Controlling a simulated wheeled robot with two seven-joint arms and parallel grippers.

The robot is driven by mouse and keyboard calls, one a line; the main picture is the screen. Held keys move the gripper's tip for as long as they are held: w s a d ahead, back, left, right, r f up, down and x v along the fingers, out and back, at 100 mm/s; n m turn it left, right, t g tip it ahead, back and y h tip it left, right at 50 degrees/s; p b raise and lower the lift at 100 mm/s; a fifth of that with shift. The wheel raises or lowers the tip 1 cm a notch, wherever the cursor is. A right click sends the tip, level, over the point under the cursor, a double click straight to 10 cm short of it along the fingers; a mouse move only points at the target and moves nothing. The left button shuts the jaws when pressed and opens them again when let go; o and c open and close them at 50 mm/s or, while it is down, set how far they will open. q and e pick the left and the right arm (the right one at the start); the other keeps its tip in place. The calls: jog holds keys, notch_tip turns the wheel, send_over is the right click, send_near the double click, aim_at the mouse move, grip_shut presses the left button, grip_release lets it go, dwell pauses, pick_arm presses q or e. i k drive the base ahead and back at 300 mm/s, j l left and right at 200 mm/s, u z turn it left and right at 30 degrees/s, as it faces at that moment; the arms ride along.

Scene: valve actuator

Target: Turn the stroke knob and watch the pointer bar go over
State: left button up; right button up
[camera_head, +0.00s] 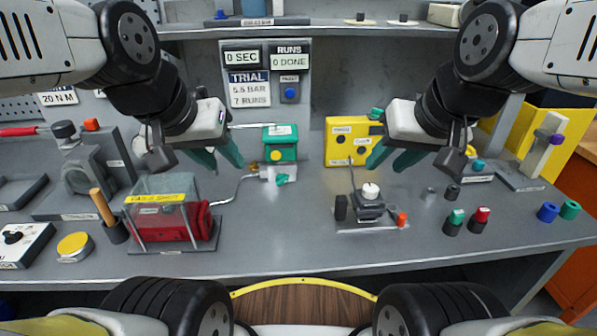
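A small dark grey block with a white knob (370,190) on top stands on a pale plate right of centre; a thin upright rod is beside it. I cannot tell for sure that this is the stroke knob. A red actuator (200,219) sits under a clear cover at left, with a yellow label in front; no pointer bar can be made out there. My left gripper (220,157) has teal fingers apart and empty, above the bench behind the cover. My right gripper (396,159) has teal fingers apart and empty, above and behind the white knob.
A green box (281,143) on a fitting stands at centre back, joined by a tube toward the red actuator. A yellow box (350,140) stands behind the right gripper. Green and red capped pieces (480,218) stand at right. The front middle of the grey bench (285,245) is clear.

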aim_at(282, 178)
jog(key=j+z, duration=0.2)
jog(key=z, duration=0.15)
jog(key=j+z, duration=0.2)
jog(key=z, duration=0.2)
jog(key=k+j+z, duration=0.15)
jog(key=z, duration=0.2)
jog(key=k+j+z, duration=0.2)
jog(key=k+j, duration=0.2)
jog(key=j, duration=0.25)
jog(key=k+j+z, duration=0.2)
jog(key=k+j, duration=0.25)
jog(key=j, duration=0.1)
